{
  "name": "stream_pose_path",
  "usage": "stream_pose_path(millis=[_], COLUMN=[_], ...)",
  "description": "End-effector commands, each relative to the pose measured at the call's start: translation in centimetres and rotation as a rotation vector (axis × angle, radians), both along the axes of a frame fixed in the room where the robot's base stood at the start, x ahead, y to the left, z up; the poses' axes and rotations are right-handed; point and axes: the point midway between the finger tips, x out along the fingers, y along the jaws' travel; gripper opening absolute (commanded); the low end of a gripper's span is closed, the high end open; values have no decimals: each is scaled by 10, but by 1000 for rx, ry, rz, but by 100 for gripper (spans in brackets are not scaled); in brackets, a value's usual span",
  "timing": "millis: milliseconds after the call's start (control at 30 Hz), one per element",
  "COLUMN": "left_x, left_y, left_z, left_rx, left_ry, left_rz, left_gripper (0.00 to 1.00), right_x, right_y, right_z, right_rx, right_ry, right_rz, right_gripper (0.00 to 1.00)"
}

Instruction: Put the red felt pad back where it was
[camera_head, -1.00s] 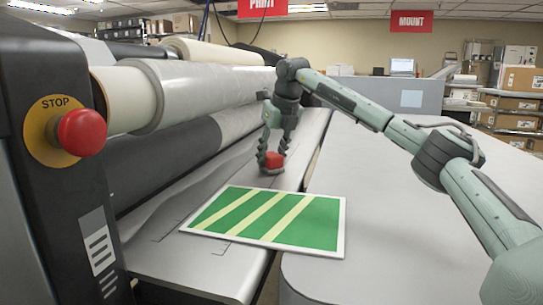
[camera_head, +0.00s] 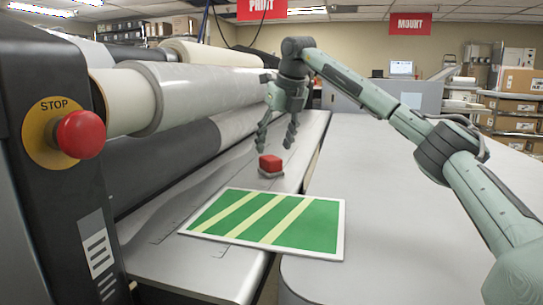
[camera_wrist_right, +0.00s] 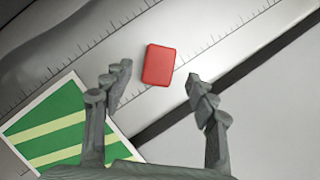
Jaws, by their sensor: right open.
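The red felt pad (camera_head: 270,162) sits on the laminator's metal feed table, just beyond the green striped board. A thin grey base shows under it in the head view. In the right wrist view the pad (camera_wrist_right: 158,65) lies beside a ruler scale, ahead of and between the fingertips. My right gripper (camera_head: 277,146) is open and empty, above the pad and apart from it. Its two spread fingers also show in the right wrist view (camera_wrist_right: 158,82). My left gripper is not in view.
The green striped board (camera_head: 268,222) lies across the gap between the feed table (camera_head: 190,262) and the grey side table (camera_head: 400,220). The laminator rollers (camera_head: 190,95) and the red stop button (camera_head: 80,134) stand at the left. The side table is clear.

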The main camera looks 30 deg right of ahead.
Motion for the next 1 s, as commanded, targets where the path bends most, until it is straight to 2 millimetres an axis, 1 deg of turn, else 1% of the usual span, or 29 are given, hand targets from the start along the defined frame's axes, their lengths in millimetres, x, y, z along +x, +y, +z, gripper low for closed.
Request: stream_pose_path(millis=[33,100,200,333,500,1000], left_x=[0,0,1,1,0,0], left_y=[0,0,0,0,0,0], left_z=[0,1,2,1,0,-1], left_rx=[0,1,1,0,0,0], left_ry=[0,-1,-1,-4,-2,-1], left_rz=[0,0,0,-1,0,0], left_gripper=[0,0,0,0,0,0], right_x=[-5,-10,-17,-24,-27,-27], right_y=[1,2,2,3,3,3], right_z=[12,26,42,56,62,62], right_rx=[0,0,0,-1,-1,0], right_ry=[-3,-3,-3,-1,2,1], right_rz=[1,1,1,2,2,1], right_gripper=[58,58,58,58,58,58])
